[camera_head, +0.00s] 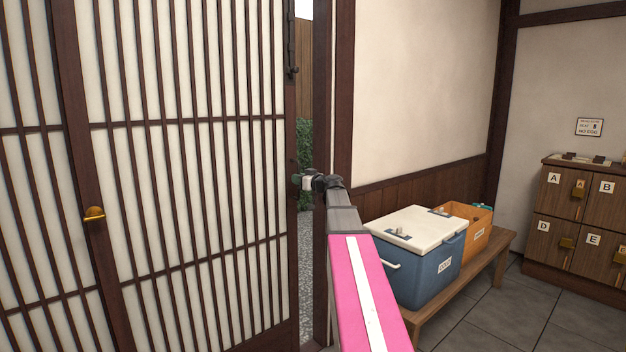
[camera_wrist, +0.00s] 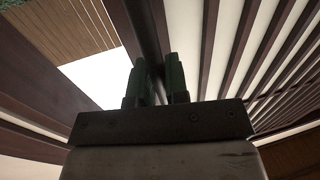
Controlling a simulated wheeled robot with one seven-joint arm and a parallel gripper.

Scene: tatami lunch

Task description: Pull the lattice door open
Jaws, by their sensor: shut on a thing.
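The lattice door (camera_head: 200,150), dark slats over pale paper, fills the left of the head view. It stands partly open, with a narrow gap to the outside between its right edge and the door post. My gripper (camera_head: 303,181) is at that right edge, about mid-height. In the wrist view my gripper (camera_wrist: 158,82) has its dark green fingers on either side of a dark upright bar (camera_wrist: 148,35) of the door and is shut on it. Whether it grips a handle or the edge itself is hard to see.
A blue cooler (camera_head: 432,268) with a white lid and an orange crate (camera_head: 472,232) stand on a wooden bench (camera_head: 480,283) right of the doorway. Lettered lockers (camera_head: 572,225) stand further right. Another lattice panel with a brass knob (camera_head: 94,214) is at left. Tiled floor (camera_head: 500,318) is clear.

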